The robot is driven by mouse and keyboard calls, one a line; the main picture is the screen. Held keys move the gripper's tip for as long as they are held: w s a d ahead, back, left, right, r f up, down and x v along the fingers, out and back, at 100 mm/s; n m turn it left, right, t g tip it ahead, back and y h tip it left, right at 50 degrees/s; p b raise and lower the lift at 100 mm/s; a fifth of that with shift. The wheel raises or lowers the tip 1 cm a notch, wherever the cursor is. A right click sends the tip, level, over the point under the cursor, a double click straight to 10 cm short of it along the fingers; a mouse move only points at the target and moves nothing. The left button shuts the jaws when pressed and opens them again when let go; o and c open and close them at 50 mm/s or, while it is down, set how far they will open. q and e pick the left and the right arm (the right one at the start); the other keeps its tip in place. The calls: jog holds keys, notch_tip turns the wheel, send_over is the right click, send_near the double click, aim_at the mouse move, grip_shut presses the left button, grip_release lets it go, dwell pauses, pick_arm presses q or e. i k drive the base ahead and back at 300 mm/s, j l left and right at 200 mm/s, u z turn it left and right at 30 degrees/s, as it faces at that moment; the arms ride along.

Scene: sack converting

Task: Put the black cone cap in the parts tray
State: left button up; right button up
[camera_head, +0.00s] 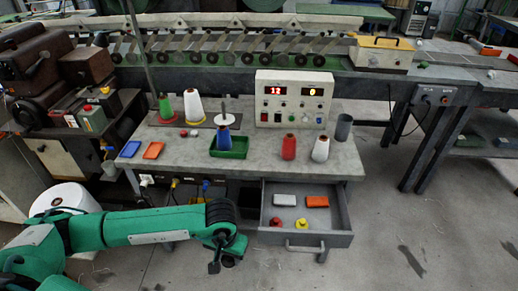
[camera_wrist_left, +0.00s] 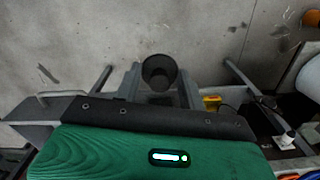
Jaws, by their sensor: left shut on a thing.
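My left gripper (camera_head: 221,262) hangs low in front of the workbench, left of the open drawer. In the left wrist view, its two grey fingers are closed around a dark, round, hollow piece, the black cone cap (camera_wrist_left: 160,71). In the head view the cap is hard to make out against my dark fingers. The green parts tray (camera_head: 238,153) stands on the bench, above and beyond the gripper; a blue cone piece (camera_head: 224,140) is in or just behind it. My right gripper is not in view.
The open drawer (camera_head: 342,212) holds a white box, an orange box and red and yellow caps. Red and white cones (camera_head: 320,149) and a dark cup (camera_head: 343,128) stand right of the tray. Blue and orange boxes (camera_head: 153,150) lie left. A control box (camera_head: 294,98) stands behind.

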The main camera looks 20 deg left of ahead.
aim_at(241, 150)
jog(key=j+z, duration=0.3)
jog(key=j, duration=0.15)
jog(key=j+z, duration=0.3)
jog(key=j, duration=0.2)
jog(key=k+j+z, duration=0.1)
jog(key=j+z, duration=0.2)
jog(key=j, duration=0.15)
jog(key=k+j+z, duration=0.1)
jog(key=j+z, duration=0.2)
jog(key=j, duration=0.15)
